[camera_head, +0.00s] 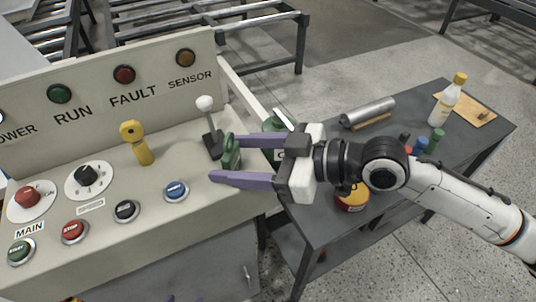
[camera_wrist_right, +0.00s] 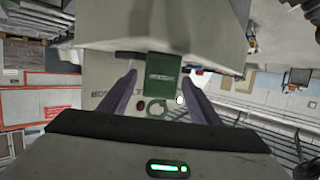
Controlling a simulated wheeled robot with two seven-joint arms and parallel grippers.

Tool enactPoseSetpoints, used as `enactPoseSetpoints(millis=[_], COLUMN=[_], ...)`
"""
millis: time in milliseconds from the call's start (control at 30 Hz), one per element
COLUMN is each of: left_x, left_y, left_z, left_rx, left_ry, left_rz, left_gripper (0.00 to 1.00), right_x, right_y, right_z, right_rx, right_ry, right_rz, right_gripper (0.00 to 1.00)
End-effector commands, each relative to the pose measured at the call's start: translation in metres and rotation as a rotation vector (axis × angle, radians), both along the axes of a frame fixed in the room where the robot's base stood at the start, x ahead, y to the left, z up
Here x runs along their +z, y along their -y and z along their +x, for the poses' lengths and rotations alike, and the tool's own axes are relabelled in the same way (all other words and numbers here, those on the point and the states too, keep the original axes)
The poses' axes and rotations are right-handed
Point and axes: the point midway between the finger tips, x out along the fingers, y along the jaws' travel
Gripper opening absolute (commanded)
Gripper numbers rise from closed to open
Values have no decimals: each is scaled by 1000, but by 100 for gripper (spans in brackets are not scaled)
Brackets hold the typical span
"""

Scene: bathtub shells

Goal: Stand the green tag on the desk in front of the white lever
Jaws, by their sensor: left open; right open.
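The green tag (camera_head: 232,160) stands roughly upright on the sloping desk, just right of and in front of the white lever (camera_head: 206,104), which has a dark base. My right gripper (camera_head: 215,160) is open, with its purple fingers on either side of the tag. In the right wrist view the tag (camera_wrist_right: 163,75) shows a pale label between the two spread fingers, with gaps at both sides. Its lower edge is partly hidden by a finger in the head view. Only what look like the fingertips of my left gripper (camera_head: 120,299) show at the bottom edge, apart and empty.
A dark side table (camera_head: 330,225) on the right holds a metal cylinder (camera_head: 368,112), a bottle (camera_head: 447,100) and a red-yellow container (camera_head: 352,198).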

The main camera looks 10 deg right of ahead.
Motion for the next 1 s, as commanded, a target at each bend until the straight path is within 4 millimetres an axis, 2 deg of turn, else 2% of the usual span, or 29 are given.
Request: enactPoseSetpoints(millis=[200,500,700,1000], left_x=[-9,-18,-16,-16], left_y=[0,4,8,9], left_z=[0,1,4,4], left_rx=[-2,-10,-15,-16], left_ry=[-3,-1,9,6], left_rz=[1,2,-3,-3], left_gripper=[50,50,50,50], right_x=[7,22,29,33], right_y=[36,76,91,95], right_z=[-17,-39,-47,-49], right_rx=[-2,-2,0,1], right_ry=[1,-1,-1,1], right_rz=[-8,-5,-3,0], right_gripper=[57,57,57,57])
